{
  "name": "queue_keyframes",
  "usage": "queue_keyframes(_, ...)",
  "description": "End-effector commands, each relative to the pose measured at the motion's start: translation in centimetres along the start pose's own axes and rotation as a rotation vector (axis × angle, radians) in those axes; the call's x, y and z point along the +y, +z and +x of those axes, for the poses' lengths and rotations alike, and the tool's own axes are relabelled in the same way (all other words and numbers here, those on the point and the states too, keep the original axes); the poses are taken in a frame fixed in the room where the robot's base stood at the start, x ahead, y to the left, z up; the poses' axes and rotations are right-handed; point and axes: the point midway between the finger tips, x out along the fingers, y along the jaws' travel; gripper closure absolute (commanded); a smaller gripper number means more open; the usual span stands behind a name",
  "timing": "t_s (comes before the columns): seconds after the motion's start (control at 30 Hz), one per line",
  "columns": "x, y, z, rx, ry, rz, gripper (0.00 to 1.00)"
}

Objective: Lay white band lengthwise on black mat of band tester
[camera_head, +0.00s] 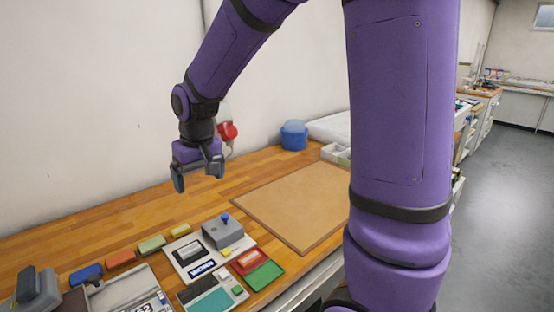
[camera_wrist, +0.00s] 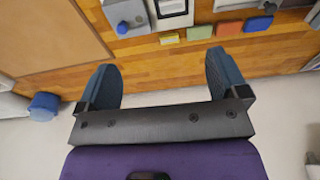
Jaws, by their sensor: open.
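My gripper (camera_head: 199,176) is open and empty, held above the back of the wooden bench. In the wrist view its two fingers (camera_wrist: 163,78) stand wide apart with only bench top and wall behind them. The likely band tester (camera_head: 222,232) is a grey block with a blue knob beside a white-framed plate. A small dark panel (camera_head: 190,252) in that plate looks like the black mat. The grey block also shows in the wrist view (camera_wrist: 125,14). A small pale piece (camera_head: 249,259) lies on a red pad; I cannot tell whether it is the white band.
Blue, orange, green and yellow blocks (camera_head: 152,244) line the bench behind the tester. A green pad (camera_head: 264,275) lies in front of the red one. A large tan board (camera_head: 297,205) lies to the right, bare. A blue round object (camera_head: 293,136) stands at the back.

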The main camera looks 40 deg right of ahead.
Motion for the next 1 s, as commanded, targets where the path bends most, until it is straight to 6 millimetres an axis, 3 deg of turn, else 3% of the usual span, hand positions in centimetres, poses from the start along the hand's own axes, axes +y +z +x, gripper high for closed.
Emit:
queue_keyframes(0.03,0.3,1.1,-1.8,0.026,-0.001,0.001,0.08)
queue_keyframes(0.2,1.2,4.8,-6.2,0.086,-0.003,0.001,0.08)
queue_keyframes(0.5,2.4,12.3,-11.9,0.193,0.0,-0.001,0.08)
queue_keyframes(0.8,3.1,19.2,-14.4,0.284,0.007,-0.003,0.08)
queue_keyframes(1.0,3.3,21.0,-14.7,0.307,0.01,-0.004,0.08)
